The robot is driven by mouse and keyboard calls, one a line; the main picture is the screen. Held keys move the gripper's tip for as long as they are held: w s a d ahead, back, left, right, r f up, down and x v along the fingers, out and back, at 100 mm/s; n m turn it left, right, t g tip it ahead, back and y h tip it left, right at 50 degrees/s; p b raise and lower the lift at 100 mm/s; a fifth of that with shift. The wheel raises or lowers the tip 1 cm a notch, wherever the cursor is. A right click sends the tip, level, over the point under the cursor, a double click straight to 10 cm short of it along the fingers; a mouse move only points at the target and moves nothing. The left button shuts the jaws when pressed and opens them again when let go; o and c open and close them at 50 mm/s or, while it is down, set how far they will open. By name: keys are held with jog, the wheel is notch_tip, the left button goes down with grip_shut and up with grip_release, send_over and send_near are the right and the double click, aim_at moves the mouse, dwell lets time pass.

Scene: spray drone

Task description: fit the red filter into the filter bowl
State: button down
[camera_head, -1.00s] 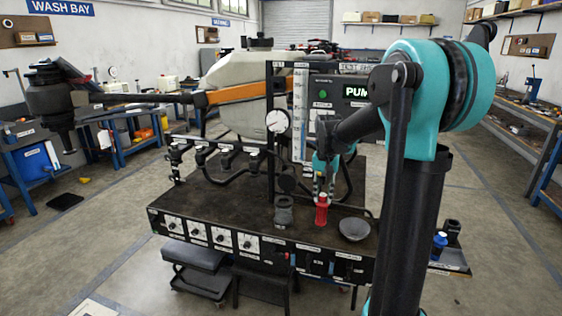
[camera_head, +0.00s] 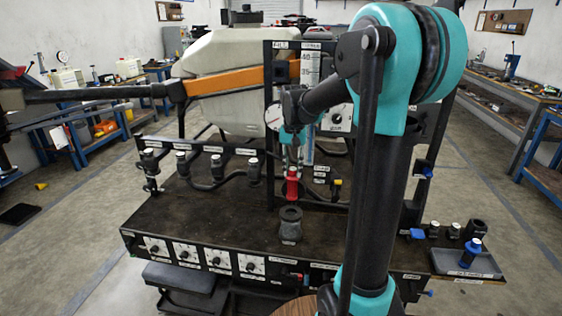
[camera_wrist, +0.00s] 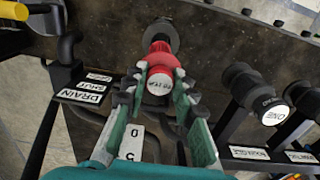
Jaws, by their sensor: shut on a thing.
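The red filter (camera_head: 292,188) is upright in my gripper (camera_head: 291,165), above the bench. The filter bowl (camera_head: 290,224), a dark grey open cup, stands on the bench top below it. In the head view the filter lines up nearly over the bowl, with a small gap between them. In the wrist view my gripper (camera_wrist: 158,92) is shut on the filter (camera_wrist: 160,64), with its pale labelled end facing the camera. The bowl (camera_wrist: 158,34) shows behind the filter, slightly toward the top of the picture. The filter's lower end and most of the bowl's mouth are hidden there.
The dark bench top (camera_head: 190,215) is clear left of the bowl. A gauge board post (camera_head: 268,130) and black valves (camera_head: 215,168) stand behind. A tray (camera_head: 468,262) with a blue-capped item is at the right. In the wrist view, a black fitting labelled ONE (camera_wrist: 258,95) stands close right.

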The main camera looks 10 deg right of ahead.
aim_at(292, 182)
jog(key=shift+w+a, duration=0.1)
jog(key=shift+w, duration=0.05)
jog(key=shift+f, duration=2.85)
notch_tip(292, 182, down, 10)
dwell(3.7)
jog(key=c, duration=1.2)
grip_release()
jog(key=shift+o, duration=0.2)
